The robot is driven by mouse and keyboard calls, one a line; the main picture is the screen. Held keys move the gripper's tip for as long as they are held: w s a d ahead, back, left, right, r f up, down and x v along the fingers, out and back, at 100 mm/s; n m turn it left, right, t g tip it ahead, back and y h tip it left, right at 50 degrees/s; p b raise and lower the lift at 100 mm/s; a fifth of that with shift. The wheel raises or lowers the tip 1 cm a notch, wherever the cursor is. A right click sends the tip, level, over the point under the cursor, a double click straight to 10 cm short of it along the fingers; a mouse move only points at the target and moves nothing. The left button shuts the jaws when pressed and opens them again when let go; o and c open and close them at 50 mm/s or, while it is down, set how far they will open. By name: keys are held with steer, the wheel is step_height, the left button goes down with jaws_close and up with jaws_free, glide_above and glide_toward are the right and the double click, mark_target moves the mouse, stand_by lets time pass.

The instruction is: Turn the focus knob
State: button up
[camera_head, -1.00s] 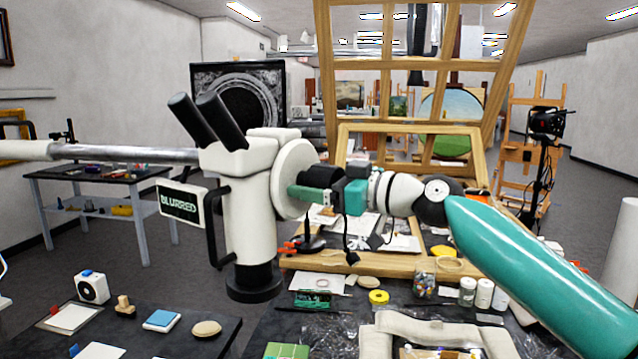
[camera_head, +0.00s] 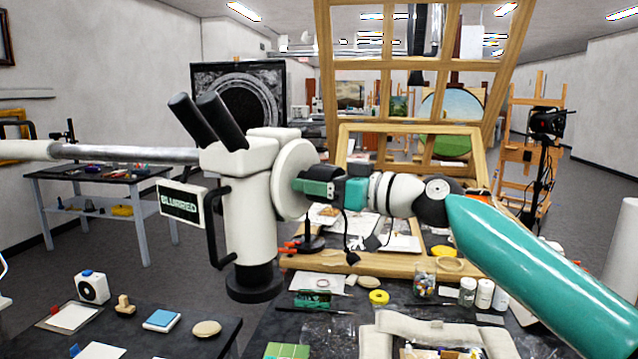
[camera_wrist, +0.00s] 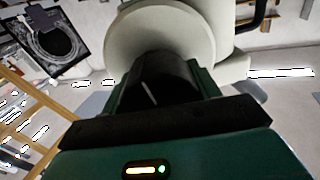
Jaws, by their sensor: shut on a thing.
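The focus knob (camera_wrist: 158,92) is black with a short white line on its end, seen in the wrist view. It sits on the big round cream disc (camera_head: 296,180) at the side of the microscope (camera_head: 248,200). My gripper (camera_head: 315,186) is shut on the knob, with one green finger on each side of it. In the head view the fingers and wrist hide most of the knob. A small screen (camera_head: 182,203) on the microscope shows green lettering that looks smeared and is hard to read.
A wooden frame (camera_head: 390,265) stands behind my gripper. Below are a dark table with a jar of beads (camera_head: 424,284), a yellow tape roll (camera_head: 379,297) and white bottles (camera_head: 484,293). A black handle (camera_head: 214,228) sticks out from the microscope.

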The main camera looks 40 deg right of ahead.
steer(key=shift+m, duration=1.9)
steer(key=o, duration=1)
steer(key=shift+s, duration=0.15)
steer(key=v, duration=1.3)
steer(key=shift+s+d, duration=0.1)
steer(key=shift+s, duration=0.2)
